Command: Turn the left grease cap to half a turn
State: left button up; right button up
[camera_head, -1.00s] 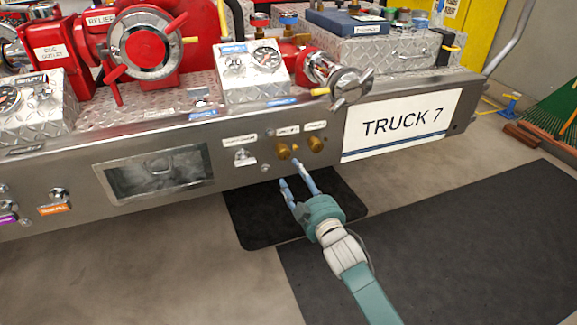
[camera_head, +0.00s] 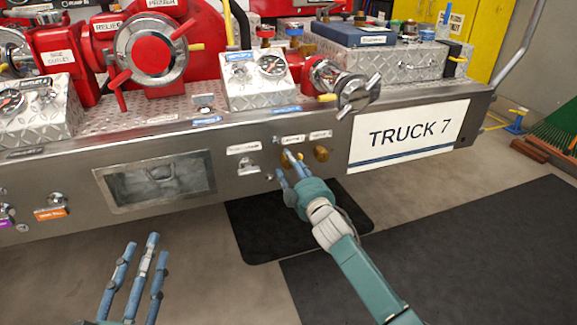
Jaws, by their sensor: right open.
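Two brass grease caps sit side by side on the steel bumper face. The left grease cap (camera_head: 286,164) is partly hidden behind the fingers of my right gripper (camera_head: 281,168). The right grease cap (camera_head: 321,154) is in plain view just right of it. My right gripper is open, with its fingertips at the left cap; I cannot tell whether they touch it. My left gripper (camera_head: 135,262) is at the lower left, its fingers pointing up, spread and empty, well away from the caps.
A TRUCK 7 plate (camera_head: 410,136) is right of the caps, and a recessed window (camera_head: 155,180) is to the left. A chrome outlet with handles (camera_head: 345,85) overhangs above the caps. A black mat (camera_head: 262,232) lies on the floor below.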

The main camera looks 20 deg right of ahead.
pick_arm(q)
jog(key=shift+s+d+r+t+h, duration=0.15)
jog(key=shift+r+t, duration=0.35)
jog(key=shift+r, duration=0.5)
jog(key=shift+s+r+t+h, duration=0.2)
jog(key=shift+r+t, duration=0.3)
jog(key=shift+r, duration=0.5)
pick_arm(e)
jog(key=shift+w, duration=1.1)
jog(key=c, duration=1.1)
jog(key=shift+n, duration=0.4)
jog(key=shift+c, duration=0.2)
jog(key=o, duration=1.1)
pick_arm(q)
jog(key=f, duration=0.1)
jog(key=f+g, duration=0.1)
jog(key=f, duration=0.1)
jog(key=f+g, duration=0.1)
jog(key=shift+w+a+f, duration=0.2)
jog(key=shift+w+f, duration=0.05)
jog(key=shift+w, duration=0.1)
pick_arm(e)
jog(key=shift+o, duration=0.2)
jog(key=shift+s, duration=0.15)
jog(key=s, duration=1.1)
jog(key=shift+s+d, duration=0.3)
jog(key=shift+s, duration=0.1)
